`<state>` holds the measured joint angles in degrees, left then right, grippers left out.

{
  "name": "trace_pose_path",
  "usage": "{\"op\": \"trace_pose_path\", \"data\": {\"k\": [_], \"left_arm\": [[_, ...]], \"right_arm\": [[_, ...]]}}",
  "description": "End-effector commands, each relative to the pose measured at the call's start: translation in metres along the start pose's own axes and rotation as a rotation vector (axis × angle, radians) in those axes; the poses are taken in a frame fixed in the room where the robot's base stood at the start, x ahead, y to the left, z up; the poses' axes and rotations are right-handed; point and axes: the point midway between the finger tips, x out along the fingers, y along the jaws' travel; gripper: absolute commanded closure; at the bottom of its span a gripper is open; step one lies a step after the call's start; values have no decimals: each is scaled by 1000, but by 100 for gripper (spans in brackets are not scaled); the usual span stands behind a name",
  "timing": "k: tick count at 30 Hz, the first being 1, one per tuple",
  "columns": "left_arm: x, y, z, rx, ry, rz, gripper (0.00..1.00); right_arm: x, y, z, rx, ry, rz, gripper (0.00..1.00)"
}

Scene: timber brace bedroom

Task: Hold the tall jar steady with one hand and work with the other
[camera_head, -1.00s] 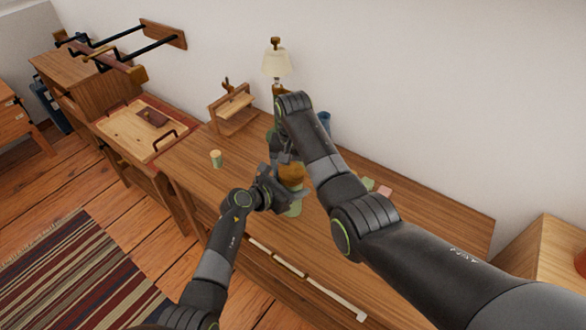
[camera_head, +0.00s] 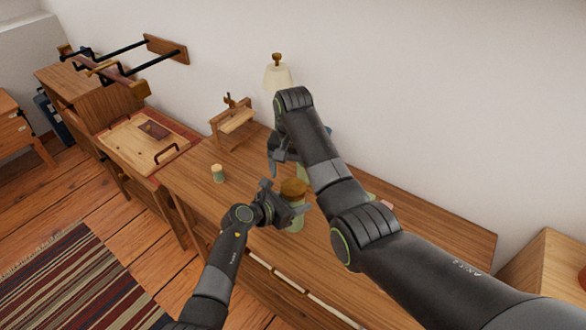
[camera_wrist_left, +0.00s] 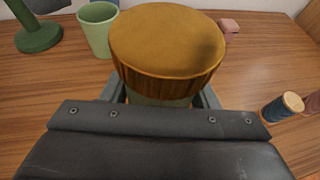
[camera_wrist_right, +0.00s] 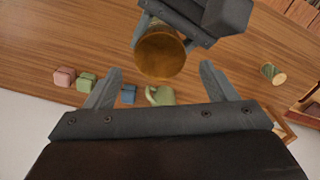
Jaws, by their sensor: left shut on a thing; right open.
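The tall jar (camera_head: 296,216) has a pale green body and a wide brown lid (camera_head: 293,187). It stands upright on the wooden desk near the front edge. My left gripper (camera_head: 298,208) is shut around its body below the lid. In the left wrist view the lid (camera_wrist_left: 167,40) covers most of the body. My right gripper (camera_head: 282,163) is open and empty, above and behind the jar, apart from the lid. The right wrist view shows the lid (camera_wrist_right: 160,52) beyond the open fingers (camera_wrist_right: 158,72).
Behind the tall jar are a green cup (camera_wrist_left: 98,28), a lamp (camera_head: 278,78), and small pink (camera_wrist_right: 64,76), green (camera_wrist_right: 86,81) and blue (camera_wrist_right: 129,94) blocks. A small wooden stand (camera_head: 233,123) is at the back left.

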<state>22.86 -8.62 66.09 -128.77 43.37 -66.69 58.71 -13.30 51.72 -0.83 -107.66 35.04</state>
Motion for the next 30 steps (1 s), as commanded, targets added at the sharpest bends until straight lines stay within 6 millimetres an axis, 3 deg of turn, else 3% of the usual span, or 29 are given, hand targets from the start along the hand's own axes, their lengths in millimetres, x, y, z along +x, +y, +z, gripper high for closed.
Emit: {"op": "trace_pose_path", "data": {"k": [12, 20, 25, 30], "left_arm": [[0, 1, 0, 2, 1, 2, 100], [0, 1, 0, 2, 1, 2, 100], [0, 1, 0, 2, 1, 2, 100], [0, 1, 0, 2, 1, 2, 100]], "right_arm": [[-23, 0, 0, 578, 2, 0, 22], [-31, 1, 0, 788, 0, 2, 22], [-21, 1, 1, 816, -1, 2, 22], [4, 0, 1, 815, -4, 4, 22]]}}
